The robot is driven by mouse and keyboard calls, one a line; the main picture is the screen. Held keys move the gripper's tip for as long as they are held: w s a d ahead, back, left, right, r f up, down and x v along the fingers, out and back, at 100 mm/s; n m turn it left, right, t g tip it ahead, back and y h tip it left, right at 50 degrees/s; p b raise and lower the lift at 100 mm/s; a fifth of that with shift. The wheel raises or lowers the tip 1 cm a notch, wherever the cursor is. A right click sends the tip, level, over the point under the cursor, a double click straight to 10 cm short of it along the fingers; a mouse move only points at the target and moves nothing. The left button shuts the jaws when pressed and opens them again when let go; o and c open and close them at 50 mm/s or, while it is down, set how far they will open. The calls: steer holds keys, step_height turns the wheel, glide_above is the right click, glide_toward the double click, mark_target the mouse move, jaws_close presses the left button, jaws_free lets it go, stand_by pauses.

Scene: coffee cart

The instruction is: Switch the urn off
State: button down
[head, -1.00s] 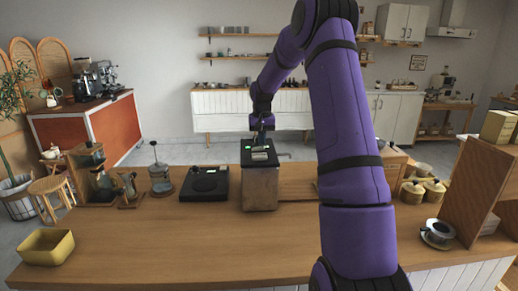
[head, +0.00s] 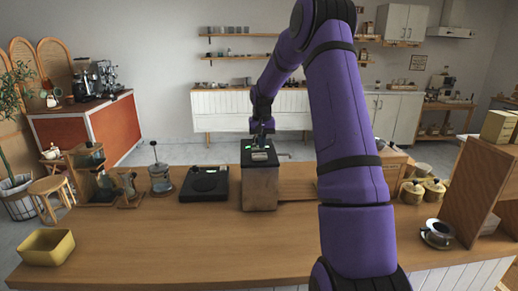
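The urn (head: 260,187) is a box with brownish metal sides and a dark top, standing upright on the wooden counter near the middle of the head view. A small green light shows on its top. My gripper (head: 261,145) points down at the urn's top from behind. It looks very close to the top; I cannot tell if it touches. The fingers are small and dark against the urn, so whether they are open or shut is unclear. The switch itself is too small to make out.
A black scale (head: 205,184), a French press (head: 159,172) and a dripper stand (head: 92,172) are left of the urn. A yellow bin (head: 46,248) is at the front left. Yellow canisters (head: 433,189) and a cup (head: 437,231) are at the right. The front counter is clear.

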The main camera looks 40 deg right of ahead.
steer(key=shift+f, duration=0.2)
steer(key=shift+r, duration=3.5)
